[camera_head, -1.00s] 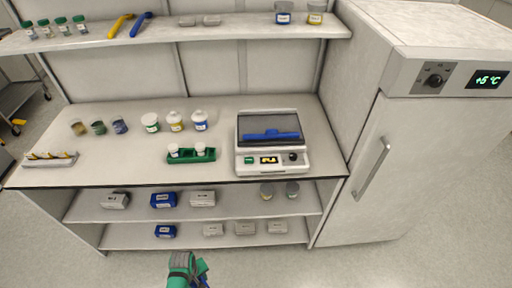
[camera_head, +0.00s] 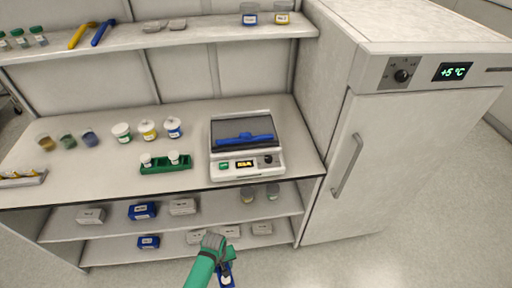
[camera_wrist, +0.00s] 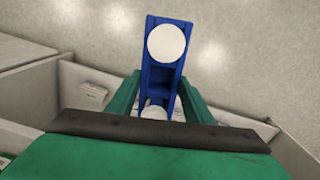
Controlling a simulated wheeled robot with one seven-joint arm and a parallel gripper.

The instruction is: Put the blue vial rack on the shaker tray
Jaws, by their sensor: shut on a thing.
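My gripper (camera_wrist: 155,100) is shut on the blue vial rack (camera_wrist: 161,76). In the wrist view the rack sticks out past the fingers, with a white-capped vial (camera_wrist: 166,43) near its far end and another white cap partly hidden close to my gripper. In the head view my gripper (camera_head: 222,262) and the rack (camera_head: 226,277) are at the bottom edge, in front of the bench and low. The shaker (camera_head: 247,165) stands on the bench at the right. Its dark tray (camera_head: 225,129) has a blue bar-like piece (camera_head: 245,139) across it.
A green rack (camera_head: 166,166) with two white-capped vials stands left of the shaker. Several jars (camera_head: 148,131) stand behind it. An upper shelf (camera_head: 190,35) spans the back. Boxes sit on shelves below the bench. A fridge (camera_head: 400,150) stands to the right.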

